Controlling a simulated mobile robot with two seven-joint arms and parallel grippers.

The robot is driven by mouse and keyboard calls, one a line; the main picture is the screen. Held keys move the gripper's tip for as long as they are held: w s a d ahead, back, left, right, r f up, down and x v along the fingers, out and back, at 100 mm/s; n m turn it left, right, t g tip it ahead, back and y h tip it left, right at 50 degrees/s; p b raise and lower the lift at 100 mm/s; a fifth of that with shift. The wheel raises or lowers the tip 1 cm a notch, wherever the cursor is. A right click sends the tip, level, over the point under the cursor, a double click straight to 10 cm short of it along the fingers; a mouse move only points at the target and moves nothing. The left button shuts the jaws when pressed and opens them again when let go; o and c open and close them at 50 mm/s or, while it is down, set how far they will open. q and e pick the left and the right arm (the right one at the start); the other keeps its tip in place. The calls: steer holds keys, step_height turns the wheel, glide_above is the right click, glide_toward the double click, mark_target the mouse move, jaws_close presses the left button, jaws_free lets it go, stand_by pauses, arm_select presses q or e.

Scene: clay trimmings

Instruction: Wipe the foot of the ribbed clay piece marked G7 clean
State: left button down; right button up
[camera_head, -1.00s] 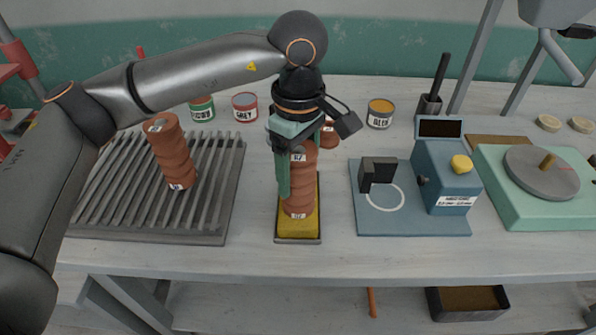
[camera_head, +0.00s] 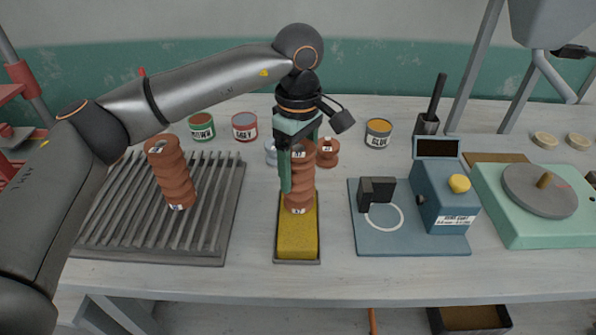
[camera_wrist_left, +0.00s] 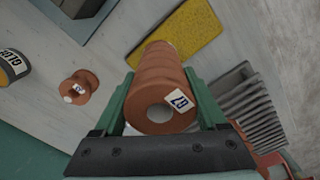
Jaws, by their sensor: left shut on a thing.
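My left gripper (camera_head: 299,158) is shut on a ribbed reddish-brown clay piece (camera_head: 300,186) and holds it upright from above. Its top tag reads like G7 in the wrist view, where the piece (camera_wrist_left: 160,72) sits between the green fingers (camera_wrist_left: 161,100). Another small tag shows near its foot. The foot is over the far end of a yellow sponge (camera_head: 298,234) in a dark shallow tray (camera_head: 298,261). I cannot tell whether it touches the sponge, and its underside is hidden. My right gripper is not in view.
A similar ribbed piece (camera_head: 171,172) stands on the slatted rack (camera_head: 222,215) at left. A small clay spool (camera_head: 328,153) stands just behind the held piece. Tins stand behind. A blue gauge (camera_head: 446,200) and a green turntable base (camera_head: 535,228) are at right.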

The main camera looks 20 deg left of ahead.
arm_select(q)
steer(key=shift+w+a, duration=0.15)
steer(key=shift+w, duration=0.45)
steer(key=shift+s, duration=0.1)
steer(key=shift+s+d+b, duration=0.3)
steer(key=shift+s+d, duration=0.05)
steer(key=shift+s, duration=0.9)
steer(key=shift+s+d+b, duration=0.3)
steer(key=shift+s+d, duration=0.05)
steer(key=shift+s, duration=0.9)
steer(key=shift+s+d+b, duration=0.3)
steer(key=shift+s+d, duration=0.05)
steer(key=shift+s, duration=0.9)
steer(key=shift+w, duration=0.1)
steer(key=shift+w+a, duration=0.2)
steer(key=shift+w, duration=0.35)
steer(key=shift+w+a, duration=0.15)
steer(key=shift+w, duration=0.4)
steer(key=shift+w+a+p, duration=0.2)
steer(key=shift+w+a, duration=0.05)
steer(key=shift+w, duration=0.65)
steer(key=shift+w+a+p, duration=0.2)
steer(key=shift+w, duration=0.65)
steer(key=shift+w+a+p, duration=0.2)
steer(key=shift+w+a, duration=0.05)
steer(key=shift+w, duration=0.65)
steer(key=shift+r, duration=0.15)
